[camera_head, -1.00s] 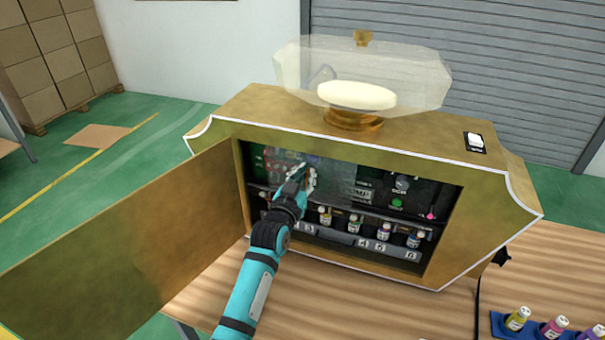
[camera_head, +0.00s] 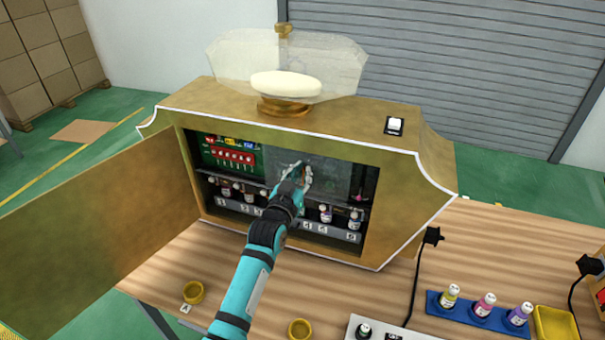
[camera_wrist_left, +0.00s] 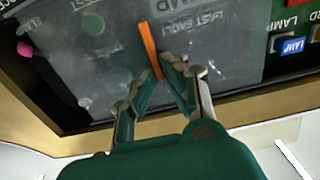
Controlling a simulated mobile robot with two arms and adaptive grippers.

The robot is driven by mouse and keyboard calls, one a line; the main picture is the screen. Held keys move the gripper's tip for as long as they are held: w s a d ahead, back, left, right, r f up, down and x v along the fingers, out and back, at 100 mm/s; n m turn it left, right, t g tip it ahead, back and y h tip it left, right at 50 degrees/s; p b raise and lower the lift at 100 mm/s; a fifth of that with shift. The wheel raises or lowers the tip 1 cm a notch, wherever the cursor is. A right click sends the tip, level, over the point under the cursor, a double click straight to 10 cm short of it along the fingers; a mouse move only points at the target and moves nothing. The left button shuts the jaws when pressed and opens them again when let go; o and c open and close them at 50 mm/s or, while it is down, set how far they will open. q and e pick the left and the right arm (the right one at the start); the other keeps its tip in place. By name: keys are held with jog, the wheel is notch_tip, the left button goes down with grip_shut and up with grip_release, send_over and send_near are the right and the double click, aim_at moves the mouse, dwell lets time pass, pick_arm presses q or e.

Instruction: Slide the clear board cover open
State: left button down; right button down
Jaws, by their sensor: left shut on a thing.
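The clear board cover (camera_head: 338,178) is a greyish see-through panel inside the gold cabinet's opening. It stands over the middle and right of the upper compartment. The green board (camera_head: 228,158) at the left shows uncovered, with red parts on it. In the left wrist view the cover (camera_wrist_left: 215,45) fills much of the picture, with an orange handle strip (camera_wrist_left: 148,42) on it. My left gripper (camera_head: 303,173) reaches into the opening. In the wrist view its fingers (camera_wrist_left: 158,76) close at the lower end of the orange handle. My right gripper is out of view.
The gold door (camera_head: 105,225) stands open at the left. A row of small bottles (camera_head: 326,213) sits below the board. A clear dome (camera_head: 325,65) tops the cabinet. Bottles in a blue rack (camera_head: 475,312) and small yellow cups (camera_head: 193,292) stand on the wooden table (camera_head: 480,240).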

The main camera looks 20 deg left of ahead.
pick_arm(q)
jog(key=shift+d, duration=0.2)
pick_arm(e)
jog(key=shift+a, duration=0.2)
pick_arm(q)
jog(key=c, duration=1.5)
grip_release()
jog(key=shift+d, duration=0.1)
jog(key=shift+o, duration=0.3)
jog(key=s, duration=1.2)
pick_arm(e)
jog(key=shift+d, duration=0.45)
pick_arm(q)
jog(key=shift+a, duration=0.2)
